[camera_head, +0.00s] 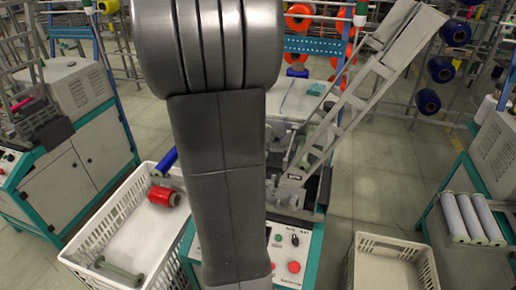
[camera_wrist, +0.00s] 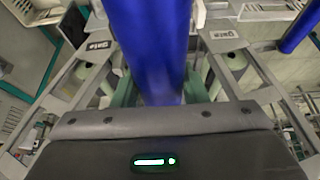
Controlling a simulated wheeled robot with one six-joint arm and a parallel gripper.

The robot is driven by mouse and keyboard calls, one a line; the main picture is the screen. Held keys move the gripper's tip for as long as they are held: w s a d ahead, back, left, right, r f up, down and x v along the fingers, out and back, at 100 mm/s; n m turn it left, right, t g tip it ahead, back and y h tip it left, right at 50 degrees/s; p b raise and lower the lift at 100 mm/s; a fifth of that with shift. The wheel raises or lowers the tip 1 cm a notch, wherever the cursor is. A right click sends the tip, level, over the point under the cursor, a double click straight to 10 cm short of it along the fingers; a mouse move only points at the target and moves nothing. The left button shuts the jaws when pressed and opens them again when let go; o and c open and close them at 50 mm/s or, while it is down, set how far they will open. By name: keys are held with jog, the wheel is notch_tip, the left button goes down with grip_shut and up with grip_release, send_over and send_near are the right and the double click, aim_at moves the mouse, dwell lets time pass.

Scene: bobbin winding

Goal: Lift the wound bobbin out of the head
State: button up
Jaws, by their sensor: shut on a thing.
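In the wrist view a blue wound bobbin (camera_wrist: 155,45) runs up the middle of the picture, its lower end hidden behind the dark gripper body. My gripper (camera_wrist: 160,100) is shut on this bobbin; its fingertips are hard to make out. Grey metal arms of the winding head (camera_wrist: 85,70) spread out on both sides of the bobbin. In the head view my arm hides the gripper and much of the machine. The winding head (camera_head: 290,190) shows just right of my arm. A blue cylinder (camera_head: 166,160) sticks out left of my arm; I cannot tell whether it is the held bobbin.
A white crate (camera_head: 95,235) at the left holds a red bobbin (camera_head: 163,196) and a bare green tube (camera_head: 120,271). Another white crate (camera_head: 392,245) at the right looks empty. A slanted grey frame (camera_head: 360,95) rises right of my arm. Pale tubes (camera_head: 473,218) lie far right.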

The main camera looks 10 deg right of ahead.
jog(key=s+a+b, duration=0.3)
jog(key=s+a, duration=0.2)
jog(key=s, duration=0.7)
jog(key=shift+s+a, duration=0.15)
jog(key=shift+s, duration=0.2)
